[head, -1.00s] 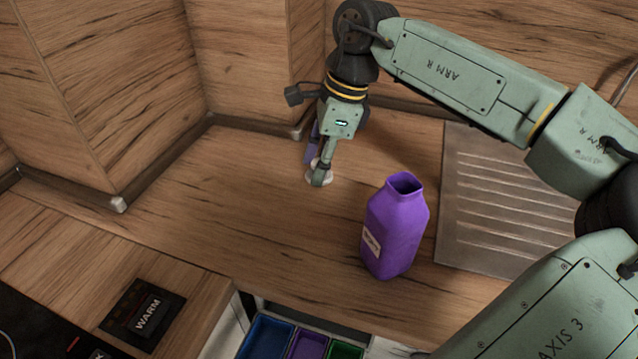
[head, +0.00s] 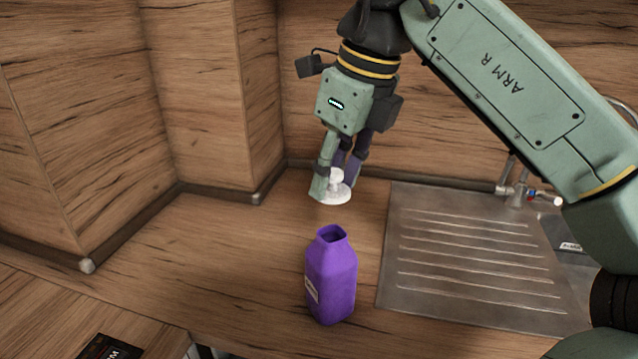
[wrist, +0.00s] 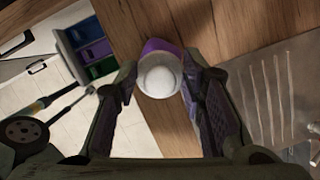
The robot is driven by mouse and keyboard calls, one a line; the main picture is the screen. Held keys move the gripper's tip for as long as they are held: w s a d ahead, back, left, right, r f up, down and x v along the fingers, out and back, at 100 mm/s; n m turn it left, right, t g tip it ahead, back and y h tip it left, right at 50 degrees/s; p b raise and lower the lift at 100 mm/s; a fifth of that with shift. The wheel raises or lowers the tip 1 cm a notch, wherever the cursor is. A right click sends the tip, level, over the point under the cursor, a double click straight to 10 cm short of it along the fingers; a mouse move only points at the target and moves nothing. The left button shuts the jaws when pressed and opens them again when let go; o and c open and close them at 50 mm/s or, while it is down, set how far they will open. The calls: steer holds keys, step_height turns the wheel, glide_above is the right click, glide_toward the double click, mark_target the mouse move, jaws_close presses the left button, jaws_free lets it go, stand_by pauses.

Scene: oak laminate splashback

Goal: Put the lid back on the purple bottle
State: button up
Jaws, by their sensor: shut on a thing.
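The purple bottle (head: 331,278) stands upright and uncapped on the wooden counter, its dark mouth facing up and a small label on its side. My gripper (head: 335,180) is shut on the white lid (head: 335,194) by its raised knob and holds it in the air, behind and above the bottle and apart from it. In the wrist view the round white lid (wrist: 159,76) sits between the two fingers, with the purple bottle (wrist: 158,47) partly hidden behind it.
A ribbed metal drainboard (head: 470,255) with a sink and tap (head: 530,198) lies to the right. Wooden wall panels stand behind and left. An open drawer with coloured bins (wrist: 90,45) shows below the counter in the wrist view. Counter left of the bottle is clear.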

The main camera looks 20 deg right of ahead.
mark_target(337, 190)
steer(key=shift+s+d, duration=0.1)
steer(key=shift+s, duration=0.05)
step_height(337, 190, down, 2)
steer(key=shift+f, duration=0.1)
step_height(337, 190, down, 3)
steer(key=shift+r+b, duration=0.15)
steer(key=shift+b, duration=0.3)
steer(key=shift+f+b, duration=0.5)
steer(key=shift+f, duration=0.2)
steer(key=shift+f+b, duration=0.15)
steer(key=shift+b, duration=0.15)
stand_by(1.2)
steer(key=o, duration=0.9)
steer(key=shift+c, duration=0.2)
steer(key=shift+o, duration=0.2)
steer(key=o, duration=0.4)
